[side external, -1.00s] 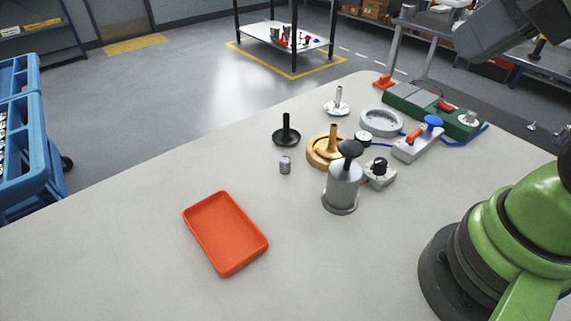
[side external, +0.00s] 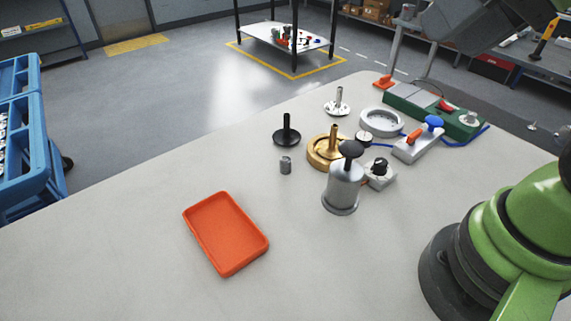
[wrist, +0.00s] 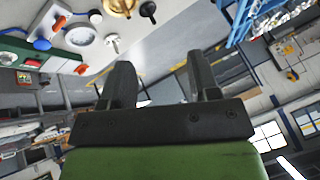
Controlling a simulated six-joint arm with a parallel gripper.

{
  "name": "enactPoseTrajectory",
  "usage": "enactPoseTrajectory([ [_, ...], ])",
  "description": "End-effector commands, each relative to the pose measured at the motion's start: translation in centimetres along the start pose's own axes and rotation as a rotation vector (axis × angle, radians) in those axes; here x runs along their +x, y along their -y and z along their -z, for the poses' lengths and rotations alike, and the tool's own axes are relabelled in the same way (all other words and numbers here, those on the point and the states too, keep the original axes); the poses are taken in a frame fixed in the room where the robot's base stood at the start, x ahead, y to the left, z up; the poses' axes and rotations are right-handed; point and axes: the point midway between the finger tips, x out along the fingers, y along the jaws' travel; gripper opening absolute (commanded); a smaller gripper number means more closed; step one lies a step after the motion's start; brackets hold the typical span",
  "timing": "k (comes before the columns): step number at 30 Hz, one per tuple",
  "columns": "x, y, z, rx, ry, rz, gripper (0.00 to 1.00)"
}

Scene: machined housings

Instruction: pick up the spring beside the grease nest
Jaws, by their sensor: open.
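A small grey ribbed cylinder (side external: 285,165), which looks like the spring, stands upright and alone on the pale table in the side external view. To its right is a brass round base with a post (side external: 327,152). Right and in front of it stands a silver canister with a black knob (side external: 341,190). I cannot tell for sure which of these is the grease nest. My gripper (wrist: 160,78) is open and empty in the wrist view, well away from the spring. The spring is not clearly visible in the wrist view.
An orange tray (side external: 226,236) lies front left of the spring. A black disc with a post (side external: 287,136) is close behind it. A silver disc (side external: 337,108), a grey ring (side external: 381,122) and a green fixture (side external: 440,112) are further back. The table's left side is clear.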

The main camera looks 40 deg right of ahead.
Motion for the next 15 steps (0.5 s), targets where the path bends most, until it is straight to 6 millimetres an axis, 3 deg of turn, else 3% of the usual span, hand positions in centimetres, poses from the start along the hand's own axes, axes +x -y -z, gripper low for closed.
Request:
enactPoseTrajectory([
  [8, 6.0, 2.3, 6.3, -0.076, 0.177, -0.089, 0.56],
  [15, 14.9, 3.4, 9.2, -0.151, 0.327, -0.167, 0.56],
])
